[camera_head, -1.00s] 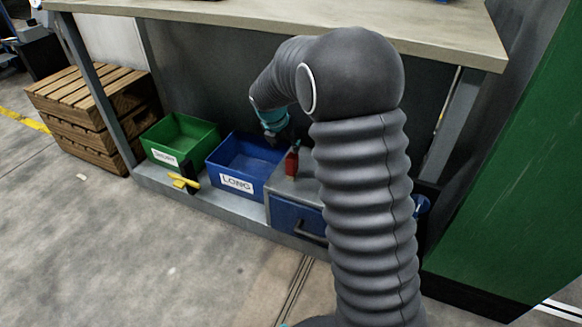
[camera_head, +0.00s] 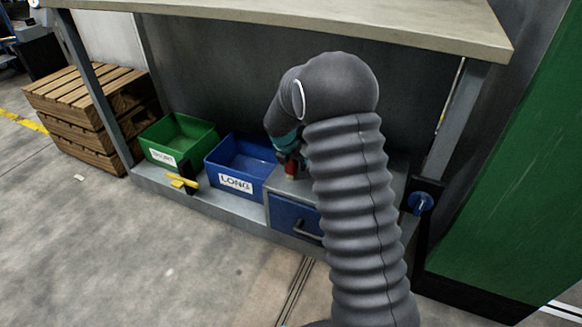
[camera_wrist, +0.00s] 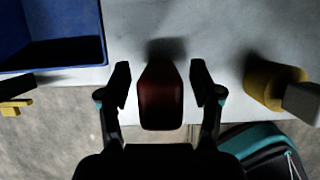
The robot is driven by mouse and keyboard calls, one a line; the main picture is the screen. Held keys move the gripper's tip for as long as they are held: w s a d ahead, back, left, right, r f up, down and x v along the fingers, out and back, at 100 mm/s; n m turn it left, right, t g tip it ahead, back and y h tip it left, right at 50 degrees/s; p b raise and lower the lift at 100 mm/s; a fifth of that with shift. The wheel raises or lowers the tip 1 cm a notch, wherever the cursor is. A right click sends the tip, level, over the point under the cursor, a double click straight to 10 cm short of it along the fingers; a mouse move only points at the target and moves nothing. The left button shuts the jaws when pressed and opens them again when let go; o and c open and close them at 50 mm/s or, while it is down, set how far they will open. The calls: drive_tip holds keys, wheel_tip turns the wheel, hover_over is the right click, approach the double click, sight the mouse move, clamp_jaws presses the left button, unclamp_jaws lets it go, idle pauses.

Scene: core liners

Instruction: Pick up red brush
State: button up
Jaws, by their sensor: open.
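The red brush (camera_wrist: 160,98) shows in the wrist view as a dark red block in the middle, above the pale cabinet top. In the head view the red brush (camera_head: 291,169) is a small red patch beside the blue bin, partly hidden by my arm. My gripper (camera_wrist: 160,86) is open, with one finger on each side of the brush and a visible gap on both sides. In the head view my gripper (camera_head: 290,150) is mostly hidden behind my arm. I cannot tell the brush's full shape.
A blue bin (camera_head: 238,184) labelled LONG and a green bin (camera_head: 165,157) stand to the left. A yellow-handled tool (camera_head: 182,181) is at the shelf's front. A yellow cylindrical object (camera_wrist: 262,82) lies right of the brush. The bench top (camera_head: 420,32) overhangs the cabinet (camera_head: 292,215).

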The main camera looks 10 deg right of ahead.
drive_tip(key=shift+w+d+f, duration=0.1)
drive_tip(key=shift+w+f, duration=0.05)
drive_tip(key=shift+f, duration=0.3)
clamp_jaws()
drive_tip(key=shift+r, duration=0.2)
